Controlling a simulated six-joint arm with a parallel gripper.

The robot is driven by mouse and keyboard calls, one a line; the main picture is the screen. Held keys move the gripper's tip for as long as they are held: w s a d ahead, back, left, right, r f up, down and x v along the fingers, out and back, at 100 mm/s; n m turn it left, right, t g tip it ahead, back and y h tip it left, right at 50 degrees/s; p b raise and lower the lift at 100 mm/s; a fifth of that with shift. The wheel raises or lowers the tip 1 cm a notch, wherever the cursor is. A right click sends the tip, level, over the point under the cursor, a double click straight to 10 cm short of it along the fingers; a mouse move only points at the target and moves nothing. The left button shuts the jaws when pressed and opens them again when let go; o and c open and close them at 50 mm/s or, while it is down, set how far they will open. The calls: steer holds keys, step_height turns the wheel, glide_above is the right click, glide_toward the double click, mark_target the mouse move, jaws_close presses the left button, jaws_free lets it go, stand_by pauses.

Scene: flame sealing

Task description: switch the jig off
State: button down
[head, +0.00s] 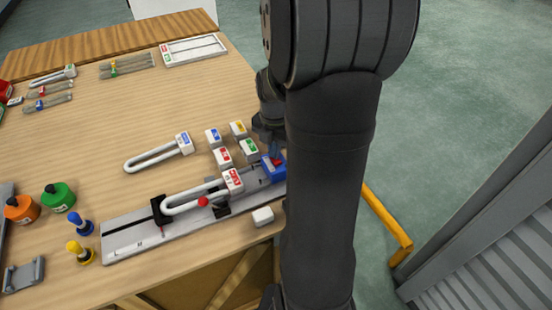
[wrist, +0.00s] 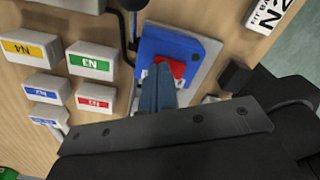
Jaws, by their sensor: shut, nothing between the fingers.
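The jig is a long grey rail (head: 135,238) on the table, with a black clamp (head: 160,209). A white U-shaped tube with a red-labelled block (head: 233,181) lies along it. At its right end is a blue switch box (head: 280,177), also in the wrist view (wrist: 155,45), with a red rocker (wrist: 178,67) on top. My gripper (wrist: 158,72) is shut and empty, pointing down at the box. Its fingertips are at the left edge of the rocker and hide part of it; I cannot tell whether they touch. In the head view my gripper (head: 274,157) is partly behind my arm.
Several small white blocks with coloured labels, such as the green one (head: 250,148), stand close behind the box. A plain white block (head: 263,216) lies in front of the rail. Another U-shaped tube (head: 150,159) and bottles (head: 58,197) are further left.

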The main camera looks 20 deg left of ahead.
step_height(320, 180, up, 7)
stand_by(0.8)
step_height(320, 180, down, 7)
steer(key=shift+f, duration=0.1)
stand_by(0.5)
steer(key=shift+r, duration=0.25)
steer(key=shift+r, duration=3.85)
steer(key=w+a+r+m, duration=0.2)
steer(key=w, duration=0.5)
steer(key=w+a+r+m, duration=0.2)
steer(key=w+r, duration=0.1)
steer(key=w, duration=0.5)
steer(key=shift+w+a+r, duration=0.15)
steer(key=shift+w+r, duration=0.1)
steer(key=shift+r, duration=0.05)
